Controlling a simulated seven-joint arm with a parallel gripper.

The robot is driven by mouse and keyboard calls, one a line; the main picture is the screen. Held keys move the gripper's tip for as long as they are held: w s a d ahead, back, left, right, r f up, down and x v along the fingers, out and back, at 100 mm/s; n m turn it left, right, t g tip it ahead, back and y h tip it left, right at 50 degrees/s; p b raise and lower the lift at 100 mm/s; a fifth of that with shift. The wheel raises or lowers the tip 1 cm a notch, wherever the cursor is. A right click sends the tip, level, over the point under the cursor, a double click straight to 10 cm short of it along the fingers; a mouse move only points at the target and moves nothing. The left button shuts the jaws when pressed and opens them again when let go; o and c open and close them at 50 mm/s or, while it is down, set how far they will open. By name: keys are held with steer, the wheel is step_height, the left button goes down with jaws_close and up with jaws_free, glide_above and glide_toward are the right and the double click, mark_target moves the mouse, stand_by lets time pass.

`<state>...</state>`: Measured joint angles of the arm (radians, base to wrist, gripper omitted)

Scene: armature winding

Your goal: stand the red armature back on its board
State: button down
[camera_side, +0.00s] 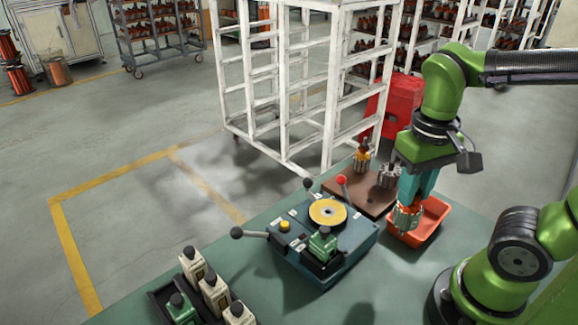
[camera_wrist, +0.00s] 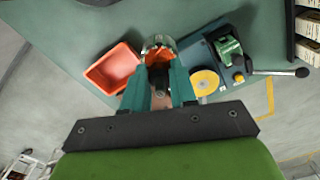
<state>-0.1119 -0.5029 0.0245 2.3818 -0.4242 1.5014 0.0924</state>
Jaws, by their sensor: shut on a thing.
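The red armature (camera_side: 407,217), with a silvery core and orange-red windings, is between the teal fingers of my gripper (camera_side: 411,200). In the side view it hangs roughly upright, overlapping the left part of the orange bin; I cannot tell whether it touches the bin. In the wrist view the armature (camera_wrist: 158,53) sits at the tips of my gripper (camera_wrist: 158,72), which is shut on it. The brown board (camera_side: 343,191) lies behind and left of my gripper. On it stand an armature with yellow-orange windings (camera_side: 362,159) and a grey one (camera_side: 389,177).
The orange bin (camera_side: 433,221) stands right of the board. The winding machine (camera_side: 346,258), with a yellow disc (camera_side: 327,212) and levers (camera_side: 251,234), stands to the left in front. A white rack (camera_side: 328,130) rises behind the table.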

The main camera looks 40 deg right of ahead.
step_height(320, 180, up, 5)
steer(key=shift+f, duration=0.15)
steer(key=shift+w+d+r, duration=0.15)
steer(key=shift+w+r, duration=0.2)
steer(key=shift+w, duration=0.35)
steer(key=w+d, duration=0.6)
steer(key=w, duration=0.5)
steer(key=w+d, duration=0.7)
steer(key=w, duration=0.4)
step_height(320, 180, down, 14)
steer(key=shift+a+r, duration=0.2)
steer(key=shift+r, duration=0.05)
steer(key=shift+f, duration=1.45)
steer(key=c, duration=0.8)
jaws_free()
